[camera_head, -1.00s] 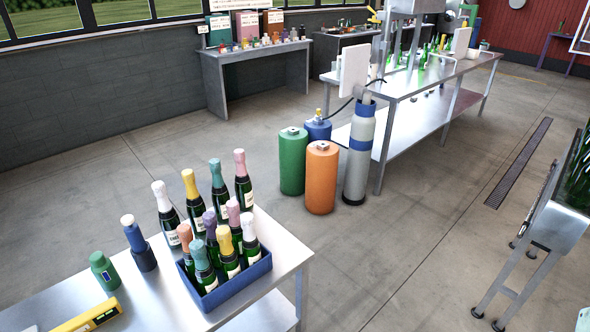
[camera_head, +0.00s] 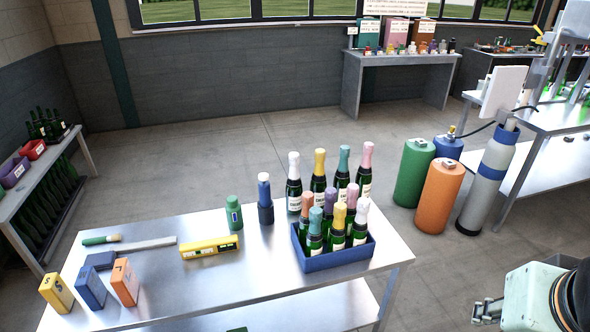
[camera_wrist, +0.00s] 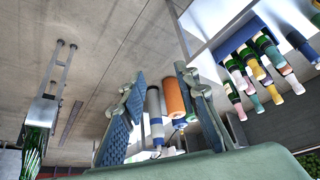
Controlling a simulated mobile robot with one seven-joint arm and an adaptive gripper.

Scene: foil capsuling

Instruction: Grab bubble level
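The bubble level is a yellow bar (camera_head: 210,247) with dark vial windows. It lies flat on the metal table (camera_head: 250,290), left of the middle, in the head view. My gripper (camera_head: 478,312) shows at the lower right of the head view, off the table's right side and well apart from the level. In the wrist view my gripper (camera_wrist: 160,82) has its two blue padded fingers spread, with nothing between them. The level cannot be made out in the wrist view.
A blue crate of bottles (camera_head: 335,262) stands on the table right of the level, with several bottles behind it. A green bottle-shaped item (camera_head: 234,213) and a blue one (camera_head: 265,203) stand behind the level. The table's front middle is clear.

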